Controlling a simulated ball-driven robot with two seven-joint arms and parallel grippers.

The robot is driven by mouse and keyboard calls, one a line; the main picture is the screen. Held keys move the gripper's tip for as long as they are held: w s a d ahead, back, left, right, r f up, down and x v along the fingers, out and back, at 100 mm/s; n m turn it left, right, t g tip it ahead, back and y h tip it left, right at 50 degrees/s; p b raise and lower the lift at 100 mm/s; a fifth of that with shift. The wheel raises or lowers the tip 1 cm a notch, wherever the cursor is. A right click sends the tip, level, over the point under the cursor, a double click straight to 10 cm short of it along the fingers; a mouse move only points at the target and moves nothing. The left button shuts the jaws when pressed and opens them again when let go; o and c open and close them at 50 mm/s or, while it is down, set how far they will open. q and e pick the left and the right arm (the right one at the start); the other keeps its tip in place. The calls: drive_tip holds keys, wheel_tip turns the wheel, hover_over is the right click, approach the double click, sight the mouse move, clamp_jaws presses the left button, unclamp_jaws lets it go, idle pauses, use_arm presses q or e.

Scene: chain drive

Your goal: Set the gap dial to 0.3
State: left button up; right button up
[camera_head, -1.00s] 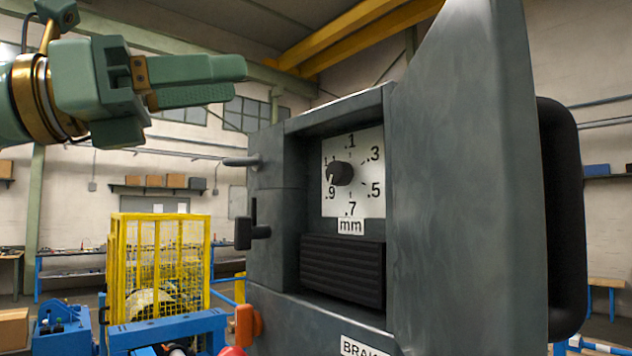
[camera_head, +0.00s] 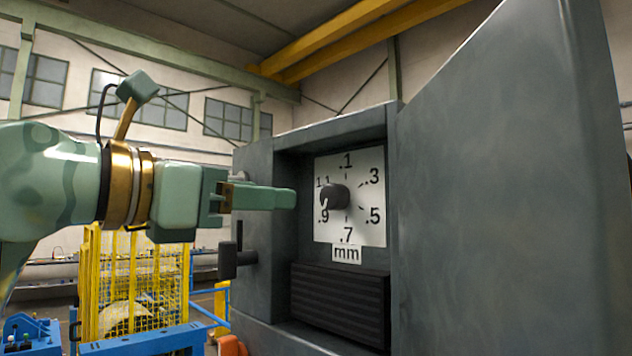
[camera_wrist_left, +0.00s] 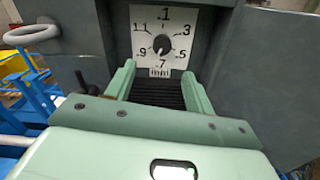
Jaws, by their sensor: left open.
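The gap dial is a white plate (camera_head: 364,232) marked .1, .3, .5, .7, .9 and 1.1 around a dark round knob (camera_head: 336,196). It sits in a recess of the grey housing, above an "mm" label. The knob's white mark points down and left, near .9. My left gripper (camera_head: 292,198) is level with the knob, to its left and apart from it. In the left wrist view its fingers (camera_wrist_left: 158,70) are spread and empty, with the knob (camera_wrist_left: 161,44) beyond them and centred between them. My right gripper is out of view.
A large grey panel (camera_head: 500,190) stands right of the dial. A dark ribbed block (camera_head: 338,305) is below it. A dark lever (camera_head: 230,260) juts from the housing's left side. A yellow mesh cage (camera_head: 135,285) stands farther back at left.

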sight(328, 197)
use_arm(q)
drive_tip(key=p+x, duration=0.3)
drive_tip(key=x, duration=0.5)
drive_tip(key=shift+d+r, duration=0.1)
drive_tip(key=shift+d, duration=0.25)
drive_tip(key=shift+w+d, duration=0.25)
drive_tip(key=shift+w, duration=0.2)
drive_tip(key=shift+s, duration=0.1)
drive_tip(key=c, duration=1)
drive_tip(key=shift+o, duration=0.2)
